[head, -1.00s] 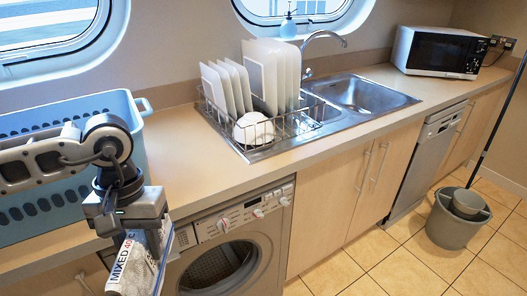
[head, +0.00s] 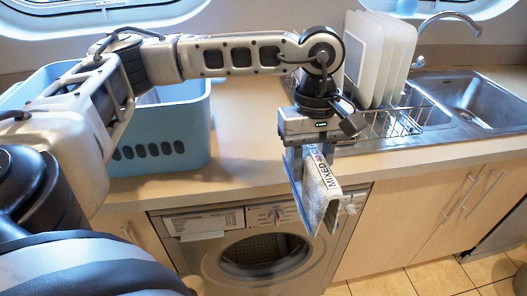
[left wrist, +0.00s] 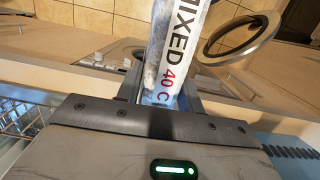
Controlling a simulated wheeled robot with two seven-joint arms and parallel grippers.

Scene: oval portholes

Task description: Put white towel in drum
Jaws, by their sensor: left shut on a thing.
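The dark perforated drum (head: 265,252) shows through the machine's round front, below and left of the towel. A metal ring (left wrist: 268,38) shows in the left wrist view. My right gripper is not in view.
A blue basket (head: 180,140) stands on the counter at left, behind my arm. A wire dish rack (head: 405,122) with white plates (head: 380,55) and a steel sink (head: 480,95) are at right. Cupboard doors (head: 440,210) adjoin the machine. Tiled floor (head: 420,280) lies in front.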

